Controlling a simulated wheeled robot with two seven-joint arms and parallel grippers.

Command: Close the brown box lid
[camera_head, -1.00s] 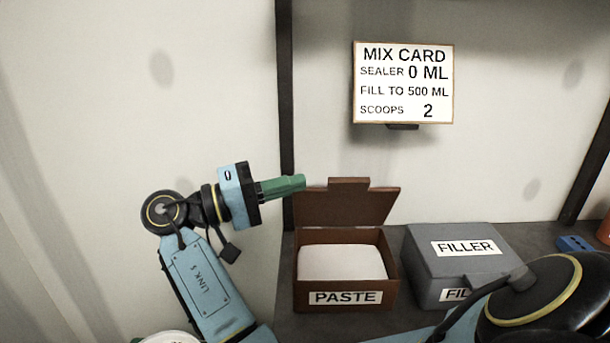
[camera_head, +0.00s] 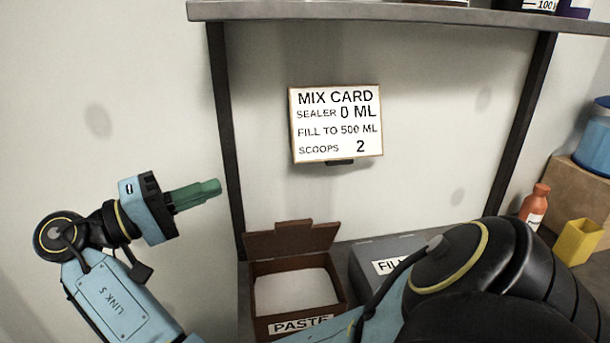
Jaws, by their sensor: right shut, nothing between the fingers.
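The brown box (camera_head: 258,305), labelled PASTE, stands at the bottom centre with pale contents inside. Its brown lid (camera_head: 293,240) is open, standing up at the back edge and leaning backward, with a small tab on top. My right gripper (camera_head: 217,187), with green fingers, is shut and empty. Its arm reaches across from the right, and the fingers point right, left of and above the lid in the picture, apart from it. The box's lower front is cut off by the frame and my arm. My left gripper is not in view.
A grey FILLER box (camera_head: 367,252) stands right of the brown box, partly hidden by my right arm. A mix card (camera_head: 338,125) hangs on the wall. A shelf (camera_head: 400,15) runs above. An orange bottle (camera_head: 535,205) and a yellow container (camera_head: 578,242) stand at the right.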

